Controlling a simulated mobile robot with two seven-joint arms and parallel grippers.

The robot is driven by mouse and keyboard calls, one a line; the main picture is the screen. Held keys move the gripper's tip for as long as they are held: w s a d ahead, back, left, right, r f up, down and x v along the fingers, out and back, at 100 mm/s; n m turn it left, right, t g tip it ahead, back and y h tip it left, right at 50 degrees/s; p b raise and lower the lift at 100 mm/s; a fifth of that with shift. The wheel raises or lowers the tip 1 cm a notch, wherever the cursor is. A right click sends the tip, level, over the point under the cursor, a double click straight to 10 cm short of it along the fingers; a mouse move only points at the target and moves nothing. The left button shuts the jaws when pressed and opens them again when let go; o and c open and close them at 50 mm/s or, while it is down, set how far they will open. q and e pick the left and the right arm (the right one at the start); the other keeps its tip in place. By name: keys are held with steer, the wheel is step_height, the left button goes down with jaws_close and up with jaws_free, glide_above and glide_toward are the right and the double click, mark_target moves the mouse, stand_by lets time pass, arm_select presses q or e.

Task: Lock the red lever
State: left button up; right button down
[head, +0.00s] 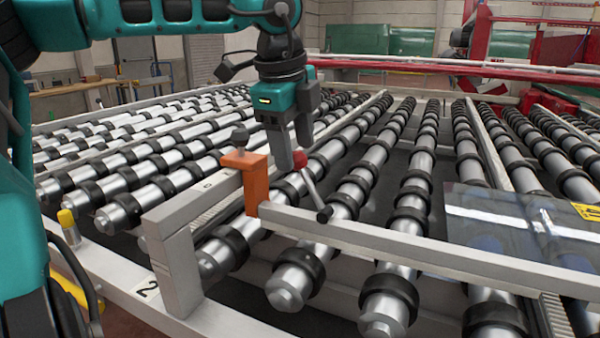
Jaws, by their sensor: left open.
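The red lever (310,185) has a red ball knob (300,159) at its upper end, a thin metal rod and a black end lower down. It leans up and to the left beside a grey rail, just right of an orange bracket (256,184). My left gripper (293,154) comes down from above with its fingers pointing down, open, at the red knob. One finger is left of the knob and the other is behind or above it. I cannot tell whether either finger touches the knob. My right gripper is not in view.
A grey rail (400,243) runs from the orange bracket to the right. A dark knob (240,137) stands on top of the bracket. Rows of rollers with black rings fill the floor of the machine. A glass sheet (520,225) lies at the right. Red machine frames stand behind.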

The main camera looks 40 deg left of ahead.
mark_target(308, 181)
arm_select(q)
steer(key=x, duration=0.5)
steer(key=shift+f, duration=0.2)
steer(key=shift+c, duration=0.3)
jaws_close()
